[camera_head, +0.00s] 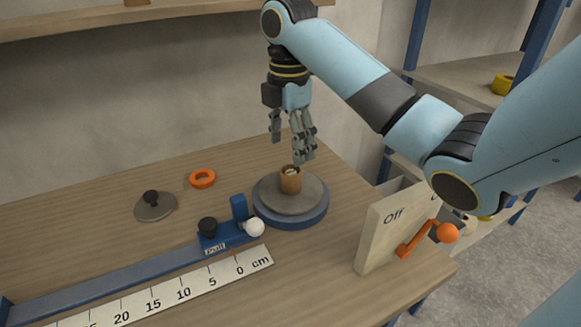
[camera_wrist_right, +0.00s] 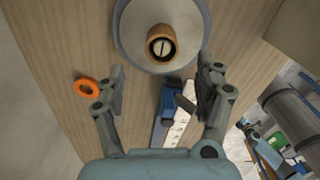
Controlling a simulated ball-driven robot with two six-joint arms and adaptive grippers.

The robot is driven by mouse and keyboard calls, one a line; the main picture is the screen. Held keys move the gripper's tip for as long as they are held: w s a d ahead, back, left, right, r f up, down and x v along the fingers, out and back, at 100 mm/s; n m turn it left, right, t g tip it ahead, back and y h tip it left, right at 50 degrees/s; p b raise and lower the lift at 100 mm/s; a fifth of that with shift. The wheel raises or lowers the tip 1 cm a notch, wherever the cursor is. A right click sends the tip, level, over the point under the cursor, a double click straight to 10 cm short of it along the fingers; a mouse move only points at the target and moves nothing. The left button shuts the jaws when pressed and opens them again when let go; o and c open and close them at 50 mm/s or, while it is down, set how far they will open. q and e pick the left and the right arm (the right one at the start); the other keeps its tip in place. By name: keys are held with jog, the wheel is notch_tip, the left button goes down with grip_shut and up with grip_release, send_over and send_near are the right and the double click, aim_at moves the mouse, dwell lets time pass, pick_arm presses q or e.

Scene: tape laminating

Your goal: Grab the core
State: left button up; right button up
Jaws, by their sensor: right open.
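The core (camera_head: 290,180) is a short brown tube standing upright at the middle of a round grey plate on a blue base (camera_head: 290,212). My right gripper (camera_head: 296,148) is just above the core, fingers pointing down, open and empty. In the right wrist view the core (camera_wrist_right: 161,46) shows its open top end with a pale slotted piece inside. There the right gripper's fingers (camera_wrist_right: 162,85) are spread wide, and the core lies beyond their tips, roughly centred between them. My left gripper is not in view.
An orange ring (camera_head: 202,178) and a grey disc with a black knob (camera_head: 155,206) lie on the wooden table. A blue puller slide (camera_head: 225,236) and a cm ruler (camera_head: 180,290) are in front. An "Off" panel with an orange lever (camera_head: 392,228) stands at the right.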

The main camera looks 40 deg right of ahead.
aim_at(291, 172)
notch_tip(291, 172, down, 4)
jog(key=shift+w+d+r+b, duration=0.15)
jog(key=shift+r+b, duration=0.1)
jog(key=shift+b, duration=0.85)
jog(key=shift+f, duration=0.25)
jog(key=shift+f+b, duration=0.25)
jog(key=shift+b, duration=0.05)
jog(key=f, duration=0.3)
jog(key=shift+s+f, duration=0.25)
jog(key=shift+s, duration=0.05)
jog(key=shift+f, duration=0.45)
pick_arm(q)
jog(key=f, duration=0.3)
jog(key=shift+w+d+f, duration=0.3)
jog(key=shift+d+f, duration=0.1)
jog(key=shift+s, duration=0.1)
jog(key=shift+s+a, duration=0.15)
pick_arm(e)
jog(key=c, duration=0.9)
